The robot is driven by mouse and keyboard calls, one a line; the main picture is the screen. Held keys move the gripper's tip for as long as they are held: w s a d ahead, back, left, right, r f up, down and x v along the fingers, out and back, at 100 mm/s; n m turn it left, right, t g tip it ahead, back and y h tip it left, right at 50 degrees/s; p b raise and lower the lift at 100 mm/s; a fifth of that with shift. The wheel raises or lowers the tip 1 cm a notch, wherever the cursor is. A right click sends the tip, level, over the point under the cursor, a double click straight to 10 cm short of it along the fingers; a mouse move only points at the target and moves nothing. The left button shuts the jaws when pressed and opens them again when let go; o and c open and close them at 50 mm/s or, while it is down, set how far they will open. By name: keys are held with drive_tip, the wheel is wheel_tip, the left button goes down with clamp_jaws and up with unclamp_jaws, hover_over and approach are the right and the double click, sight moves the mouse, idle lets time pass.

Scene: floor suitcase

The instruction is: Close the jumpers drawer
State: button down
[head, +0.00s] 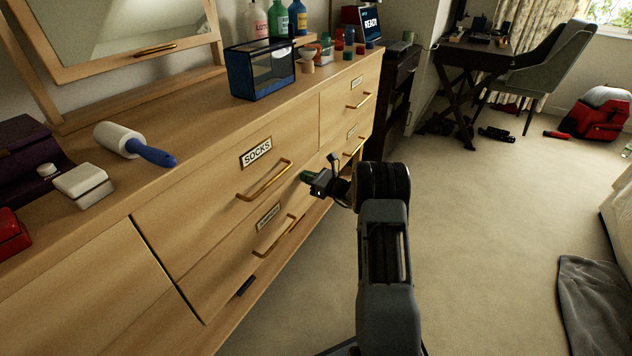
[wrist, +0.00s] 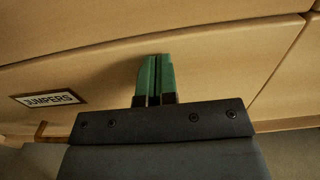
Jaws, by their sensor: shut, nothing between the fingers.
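The wooden dresser's jumpers drawer shows in the wrist view, with its JUMPERS label (wrist: 48,98) at left. Part of a brass handle (wrist: 41,131) shows below the label. In the head view, the lower drawer (head: 232,262) under the SOCKS drawer (head: 205,217) has a label too small to read and a brass handle (head: 275,236). No wide gap shows around its front. My gripper (head: 305,176) is in front of the dresser, right of the socks handle. Its green fingers (wrist: 156,72) are together and empty, pointing at the drawer front; I cannot tell whether they touch it.
Carpet (head: 480,220) is open to the right. A grey cloth (head: 595,300) lies at lower right, and a desk (head: 470,55) stands behind.

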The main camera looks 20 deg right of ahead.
drive_tip(key=shift+w+a+r, duration=0.2)
drive_tip(key=shift+w+a, duration=0.1)
drive_tip(key=shift+w, duration=0.05)
